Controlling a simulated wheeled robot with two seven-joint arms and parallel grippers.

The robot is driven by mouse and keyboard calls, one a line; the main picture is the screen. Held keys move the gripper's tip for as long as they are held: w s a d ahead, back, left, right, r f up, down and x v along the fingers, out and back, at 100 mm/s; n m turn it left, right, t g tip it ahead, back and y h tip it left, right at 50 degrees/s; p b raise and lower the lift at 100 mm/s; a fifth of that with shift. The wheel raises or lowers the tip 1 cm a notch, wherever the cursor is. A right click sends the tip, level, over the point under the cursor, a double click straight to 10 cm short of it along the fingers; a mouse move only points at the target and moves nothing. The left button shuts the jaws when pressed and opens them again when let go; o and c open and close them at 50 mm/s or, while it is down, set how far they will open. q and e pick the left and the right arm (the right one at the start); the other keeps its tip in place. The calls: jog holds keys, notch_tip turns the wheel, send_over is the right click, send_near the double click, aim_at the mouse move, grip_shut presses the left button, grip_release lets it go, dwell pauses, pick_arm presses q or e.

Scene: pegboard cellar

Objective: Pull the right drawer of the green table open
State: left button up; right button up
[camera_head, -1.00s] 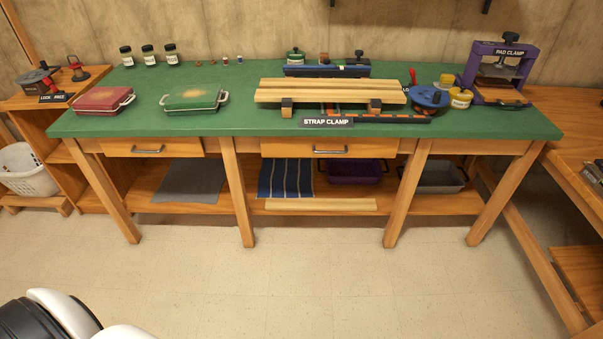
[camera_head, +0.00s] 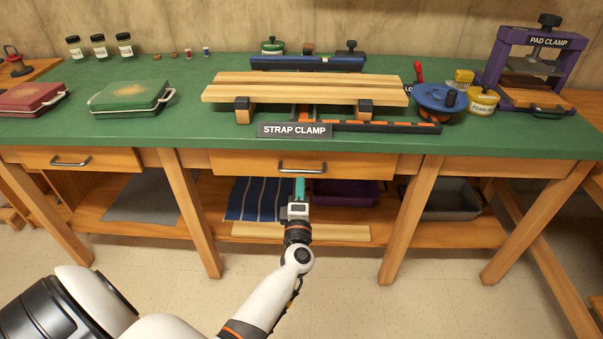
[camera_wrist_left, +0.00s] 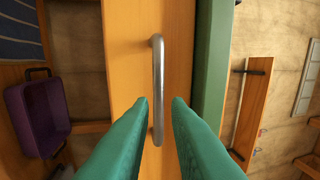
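The green-topped table (camera_head: 190,125) spans the head view. Its right drawer (camera_head: 350,166) has an orange wood front and a metal bar handle (camera_head: 302,169); the front looks flush with the table. My left gripper (camera_head: 300,184) reaches up to this handle from below. In the left wrist view the handle (camera_wrist_left: 158,85) lies between and just beyond the two teal fingertips (camera_wrist_left: 159,103), which are apart. I cannot tell whether either finger touches it. The left drawer (camera_head: 80,160) also looks shut. My right gripper is not in view.
A strap clamp (camera_head: 310,95) with wood boards stands on the table above the drawer. A purple bin (camera_head: 345,193), a striped cloth (camera_head: 252,198) and a grey bin (camera_head: 450,200) sit on the lower shelf. Table legs (camera_head: 410,220) flank the drawer. The floor in front is clear.

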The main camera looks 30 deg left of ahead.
aim_at(302, 172)
pick_arm(q)
jog(key=x, duration=0.6)
jog(key=shift+f, duration=0.15)
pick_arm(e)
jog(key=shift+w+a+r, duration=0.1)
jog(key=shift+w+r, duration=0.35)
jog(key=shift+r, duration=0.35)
pick_arm(q)
jog(key=shift+c, duration=0.6)
grip_shut()
